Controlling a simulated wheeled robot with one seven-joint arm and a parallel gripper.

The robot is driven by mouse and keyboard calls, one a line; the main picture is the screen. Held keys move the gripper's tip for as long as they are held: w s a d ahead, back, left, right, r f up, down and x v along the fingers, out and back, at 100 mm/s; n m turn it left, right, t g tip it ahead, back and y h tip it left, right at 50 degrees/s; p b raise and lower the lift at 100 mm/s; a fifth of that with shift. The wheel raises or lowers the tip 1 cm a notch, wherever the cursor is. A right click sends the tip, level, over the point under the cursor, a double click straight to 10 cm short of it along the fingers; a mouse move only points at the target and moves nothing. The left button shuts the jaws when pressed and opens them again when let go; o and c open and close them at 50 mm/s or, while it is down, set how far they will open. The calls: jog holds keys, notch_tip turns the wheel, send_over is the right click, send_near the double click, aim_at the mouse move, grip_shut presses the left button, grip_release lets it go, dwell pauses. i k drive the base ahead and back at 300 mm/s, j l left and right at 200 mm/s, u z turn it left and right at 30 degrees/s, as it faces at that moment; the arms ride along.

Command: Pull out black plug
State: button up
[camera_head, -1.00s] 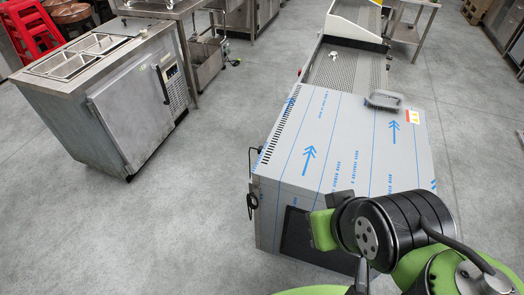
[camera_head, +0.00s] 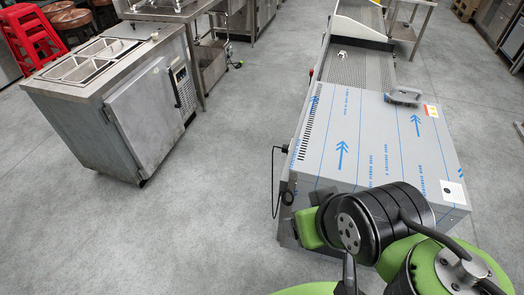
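A black cord (camera_head: 273,180) runs along the left side of a steel machine (camera_head: 345,130) wrapped in blue-printed film. The cord's upper end meets the machine's left edge at a small dark piece (camera_head: 285,149), which may be the black plug; it is too small to be sure. My black and green arm covers the machine's near right part. My gripper is not in view, so whether it is open or shut is hidden.
A steel counter with inset pans (camera_head: 95,65) stands at the left. Red stools (camera_head: 32,40) are behind it. A perforated conveyor bed (camera_head: 355,70) extends behind the machine. Grey floor (camera_head: 210,200) is clear between counter and machine.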

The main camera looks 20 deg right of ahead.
aim_at(284, 149)
jog(key=i+j+u, duration=0.1)
jog(key=i+j, duration=0.55)
jog(key=i+j+u, duration=0.1)
jog(key=i+j, duration=0.5)
jog(key=i+l, duration=0.25)
jog(key=i, duration=0.2)
jog(key=i+l+u, duration=0.1)
jog(key=i, duration=0.35)
jog(key=i+l, duration=0.05)
jog(key=l, duration=0.05)
